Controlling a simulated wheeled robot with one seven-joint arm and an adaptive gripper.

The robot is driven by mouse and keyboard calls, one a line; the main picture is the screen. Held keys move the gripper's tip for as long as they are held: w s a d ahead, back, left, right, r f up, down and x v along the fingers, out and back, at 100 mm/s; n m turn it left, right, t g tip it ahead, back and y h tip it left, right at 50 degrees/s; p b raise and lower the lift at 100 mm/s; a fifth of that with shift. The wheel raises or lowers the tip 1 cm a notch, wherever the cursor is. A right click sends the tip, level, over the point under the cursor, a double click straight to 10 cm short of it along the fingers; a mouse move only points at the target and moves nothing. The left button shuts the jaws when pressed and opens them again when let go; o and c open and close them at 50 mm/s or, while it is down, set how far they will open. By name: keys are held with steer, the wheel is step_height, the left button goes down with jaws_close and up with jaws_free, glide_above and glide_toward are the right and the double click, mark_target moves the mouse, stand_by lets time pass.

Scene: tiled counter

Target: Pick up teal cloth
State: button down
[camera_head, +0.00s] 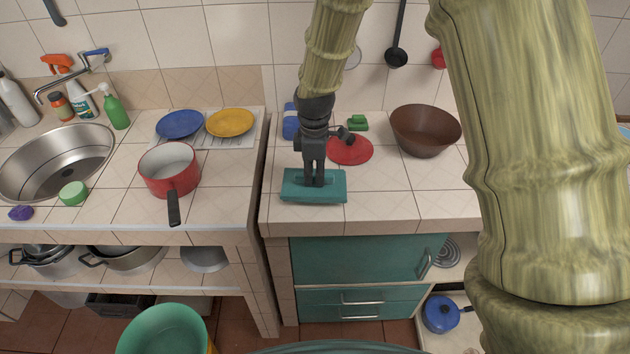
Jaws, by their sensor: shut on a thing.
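The teal cloth (329,187) is a flat folded rectangle near the front edge of the right-hand tiled counter. My gripper (315,183) points down onto the middle of the cloth, and its fingers are shut on it. The fingertips are partly hidden against the cloth. I cannot tell whether the cloth rests on the tiles or is slightly raised.
Behind the cloth are a red lid (350,151), a green block (358,123), a blue item (290,122) and a brown bowl (425,131). A red pan (169,170) stands on the left counter, across a gap. Tiles right of the cloth are clear.

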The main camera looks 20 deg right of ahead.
steer(key=s+a+r+b, duration=0.2)
steer(key=s+a+b, duration=0.2)
steer(key=s+a, duration=0.6)
steer(key=shift+s+a+r, duration=0.2)
steer(key=shift+s+a, duration=0.05)
steer(key=shift+a, duration=0.8)
